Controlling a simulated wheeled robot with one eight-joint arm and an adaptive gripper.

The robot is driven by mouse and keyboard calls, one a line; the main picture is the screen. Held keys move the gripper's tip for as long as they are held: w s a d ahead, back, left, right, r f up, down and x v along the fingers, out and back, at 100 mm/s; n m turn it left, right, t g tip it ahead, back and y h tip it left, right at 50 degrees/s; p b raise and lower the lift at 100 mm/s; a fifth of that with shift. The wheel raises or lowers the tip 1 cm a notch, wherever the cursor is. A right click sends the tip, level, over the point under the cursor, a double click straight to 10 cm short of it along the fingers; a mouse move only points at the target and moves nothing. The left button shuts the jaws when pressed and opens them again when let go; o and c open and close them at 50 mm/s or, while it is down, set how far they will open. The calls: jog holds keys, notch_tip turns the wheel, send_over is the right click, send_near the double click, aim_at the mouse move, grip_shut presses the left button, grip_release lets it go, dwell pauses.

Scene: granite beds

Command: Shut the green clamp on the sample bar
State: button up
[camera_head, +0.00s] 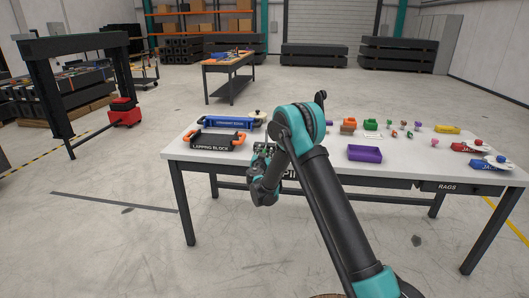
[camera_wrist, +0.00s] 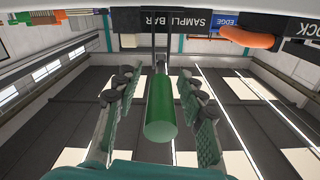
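A green cylindrical handle (camera_wrist: 160,117), which I take for the green clamp's handle, points toward the wrist camera. My gripper (camera_wrist: 160,104) is open, with one finger on each side of the handle. Gaps show between the fingers and the handle, so it is not gripped. In the head view my gripper (camera_head: 264,190) is at the front edge of the table. My arm hides most of the sample bar and the clamp there.
The floor left of the table is open.

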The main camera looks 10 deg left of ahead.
aim_at(266, 142)
grip_shut()
jog(key=shift+r+g, duration=0.15)
jog(key=shift+g, duration=0.15)
jog(key=shift+r+g, duration=0.5)
jog(key=shift+g, duration=0.3)
jog(key=shift+w+r+g, duration=0.25)
jog(key=shift+r+g, duration=0.35)
jog(key=shift+g, duration=0.6)
jog(key=g, duration=0.1)
jog(key=w+r+g, duration=0.1)
jog(key=g, duration=0.1)
jog(key=r+g, duration=0.1)
jog(key=shift+w+g, duration=0.3)
jog(key=g, duration=0.1)
jog(key=w+g, duration=0.1)
jog(key=shift+w+r+g, duration=0.1)
jog(key=shift+r+g, duration=0.2)
jog(key=shift+r, duration=0.05)
jog(key=shift+w+r+g, duration=0.1)
jog(key=shift+w+g, duration=0.25)
jog(key=shift+g, duration=0.4)
jog(key=shift+w+r+g, duration=0.1)
jog(key=shift+w+g, duration=0.25)
jog(key=shift+g, duration=0.4)
